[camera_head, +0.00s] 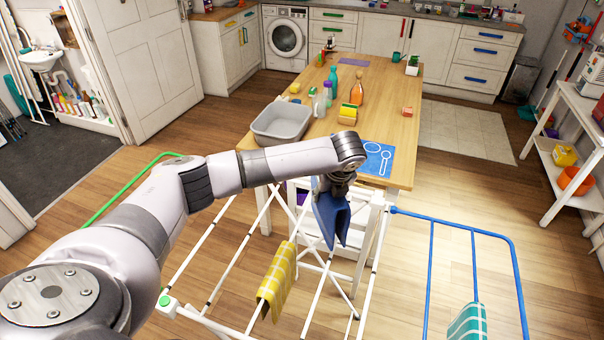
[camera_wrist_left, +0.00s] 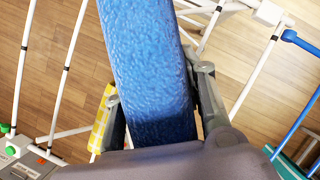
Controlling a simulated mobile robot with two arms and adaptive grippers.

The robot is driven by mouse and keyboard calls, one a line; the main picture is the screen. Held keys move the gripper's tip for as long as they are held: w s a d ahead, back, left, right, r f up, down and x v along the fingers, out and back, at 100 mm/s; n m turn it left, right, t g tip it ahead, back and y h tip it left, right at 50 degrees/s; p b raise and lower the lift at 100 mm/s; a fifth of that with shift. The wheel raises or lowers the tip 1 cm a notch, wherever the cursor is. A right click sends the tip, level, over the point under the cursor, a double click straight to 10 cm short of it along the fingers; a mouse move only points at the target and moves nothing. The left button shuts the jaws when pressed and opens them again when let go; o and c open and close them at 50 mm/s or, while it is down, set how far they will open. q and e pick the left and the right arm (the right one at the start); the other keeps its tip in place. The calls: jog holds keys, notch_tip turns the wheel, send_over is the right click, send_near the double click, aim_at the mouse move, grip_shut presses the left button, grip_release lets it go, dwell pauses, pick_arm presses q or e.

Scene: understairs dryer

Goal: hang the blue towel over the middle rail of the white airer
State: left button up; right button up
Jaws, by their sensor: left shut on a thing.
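The blue towel (camera_head: 331,218) hangs folded from my left gripper (camera_head: 336,184), above the far part of the white airer (camera_head: 227,328). In the left wrist view the towel (camera_wrist_left: 150,70) runs between the two fingers of my left gripper (camera_wrist_left: 160,112), which are shut on it. White rails show on both sides of the towel in that view. The towel and my arm hide part of the rails, so I cannot tell whether it touches the middle one. My right gripper is not in view.
A yellow checked cloth (camera_head: 277,280) hangs on an airer rail left of the blue towel. A teal striped cloth (camera_head: 468,324) hangs on the blue side wing (camera_head: 473,230). The wooden table (camera_head: 385,95), with a grey basin (camera_head: 281,123), stands just behind the airer.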

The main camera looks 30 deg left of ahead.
pick_arm(q)
jog(key=a+m+t+h+p, duration=0.1)
jog(key=a+m+h+p, duration=0.15)
jog(key=a+m, duration=0.45)
jog(key=b, duration=0.6)
send_over(302, 218)
jog(key=f, duration=0.8)
jog(key=shift+w+a, duration=0.2)
jog(key=shift+w, duration=0.05)
notch_tip(302, 218, down, 3)
jog(key=b, duration=0.2)
jog(key=shift+f+b, duration=0.2)
jog(key=shift+b, duration=0.15)
notch_tip(302, 218, down, 6)
jog(key=b, duration=0.3)
jog(key=shift+r, duration=0.15)
jog(key=shift+f+b, duration=1)
jog(key=shift+f, duration=0.55)
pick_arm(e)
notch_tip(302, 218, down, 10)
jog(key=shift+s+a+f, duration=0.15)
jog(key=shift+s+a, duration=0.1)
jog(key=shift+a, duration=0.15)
pick_arm(q)
jog(key=o, duration=1.2)
jog(key=shift+o, duration=0.3)
